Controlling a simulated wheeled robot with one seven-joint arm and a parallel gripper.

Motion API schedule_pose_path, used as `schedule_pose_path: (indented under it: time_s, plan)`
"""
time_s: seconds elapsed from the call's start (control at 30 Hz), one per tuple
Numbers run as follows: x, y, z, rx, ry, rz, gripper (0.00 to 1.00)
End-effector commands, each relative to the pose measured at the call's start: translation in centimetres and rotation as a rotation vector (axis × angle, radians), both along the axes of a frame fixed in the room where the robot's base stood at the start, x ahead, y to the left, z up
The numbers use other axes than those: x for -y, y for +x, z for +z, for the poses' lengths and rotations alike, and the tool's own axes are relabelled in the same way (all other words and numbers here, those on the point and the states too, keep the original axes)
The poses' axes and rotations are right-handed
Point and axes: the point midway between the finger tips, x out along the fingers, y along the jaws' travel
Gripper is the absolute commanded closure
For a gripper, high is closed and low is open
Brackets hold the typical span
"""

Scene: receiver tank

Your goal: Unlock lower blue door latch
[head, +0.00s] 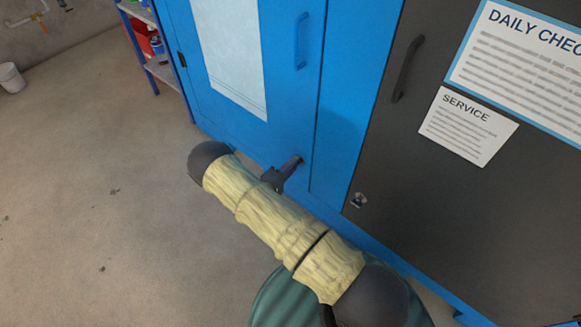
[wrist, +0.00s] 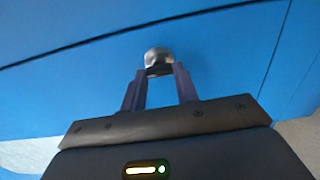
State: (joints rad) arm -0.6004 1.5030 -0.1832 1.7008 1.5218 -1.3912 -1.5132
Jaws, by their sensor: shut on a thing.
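The lower latch (wrist: 157,55) is a small round metal fitting with a dark tab on the blue door (head: 283,100). In the wrist view it sits between the fingertips of my gripper (wrist: 160,72), which is shut on its tab. In the head view my gripper (head: 294,164) reaches the lower right part of the blue door. There the gripper mostly hides the latch. The turn of the tab is hard to tell.
A blue handle (head: 302,40) is higher on the blue door. To the right, a dark grey door (head: 440,190) has a black handle (head: 407,68) and its own metal latch (head: 357,200). A shelf (head: 160,70) stands at left. The concrete floor (head: 80,190) is clear.

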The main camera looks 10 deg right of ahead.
Motion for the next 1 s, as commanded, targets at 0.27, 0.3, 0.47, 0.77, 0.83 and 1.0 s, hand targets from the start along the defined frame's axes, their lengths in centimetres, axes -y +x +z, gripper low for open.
schedule_pose_path:
  time_s: [0.27, 0.3, 0.47, 0.77, 0.83, 1.0]
  plan:
    - [-0.4, 0.3, 0.1, -0.001, 0.001, 0.012, 0.93]
    - [-0.4, 0.3, 0.1, -0.001, 0.001, 0.012, 0.93]
    - [-0.3, 0.3, 0.1, -0.001, 0.001, 0.011, 0.50]
    - [-0.1, 0.1, 0.0, -0.003, -0.001, 0.004, 0.48]
    - [-0.3, -0.1, 0.0, -0.003, -0.001, 0.004, 0.48]
    - [-1.7, -1.0, 0.2, -0.004, 0.000, 0.006, 0.48]
